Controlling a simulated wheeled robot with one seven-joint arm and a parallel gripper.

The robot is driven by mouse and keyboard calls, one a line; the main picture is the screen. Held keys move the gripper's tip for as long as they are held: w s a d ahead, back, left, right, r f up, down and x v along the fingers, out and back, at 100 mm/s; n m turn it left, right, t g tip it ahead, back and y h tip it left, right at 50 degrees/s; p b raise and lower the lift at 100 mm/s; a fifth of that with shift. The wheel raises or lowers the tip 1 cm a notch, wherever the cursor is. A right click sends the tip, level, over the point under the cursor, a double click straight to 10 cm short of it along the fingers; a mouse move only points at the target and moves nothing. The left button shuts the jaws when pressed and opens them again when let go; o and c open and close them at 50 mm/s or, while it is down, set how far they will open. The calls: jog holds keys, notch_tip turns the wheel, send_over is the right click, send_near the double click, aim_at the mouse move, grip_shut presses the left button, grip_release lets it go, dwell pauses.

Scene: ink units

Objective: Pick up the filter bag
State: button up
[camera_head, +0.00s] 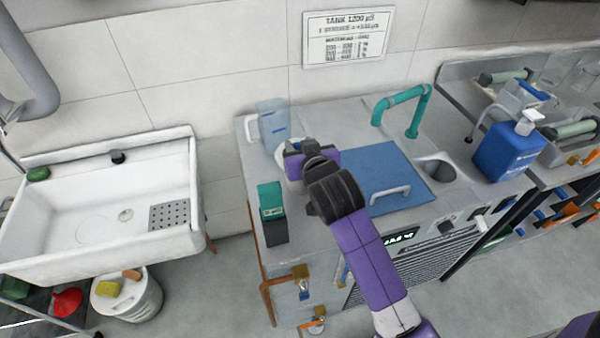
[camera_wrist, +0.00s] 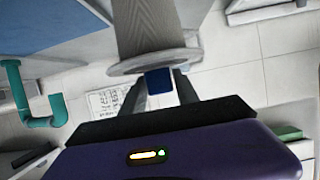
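The filter bag (camera_wrist: 150,28) looks like a grey, ribbed tube with a pale ring rim and a small blue tab. In the wrist view it points to the top of the picture, away from my gripper. My gripper (camera_wrist: 159,84) has its two fingers on either side of the blue tab, with no clear gap, and seems shut on it. In the head view my gripper (camera_head: 295,157) is above the left part of the bench, and my wrist hides most of it. The bag's far end is cut off in the wrist view.
A clear bluish jug (camera_head: 273,120) stands close behind my gripper. The bench has a blue lid (camera_head: 375,165), a green pipe (camera_head: 404,100), a round opening (camera_head: 437,170) and a blue canister (camera_head: 507,150). A green-topped box (camera_head: 272,213) is at the left edge; a white sink (camera_head: 85,215) stands farther left.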

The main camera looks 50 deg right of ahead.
grip_shut()
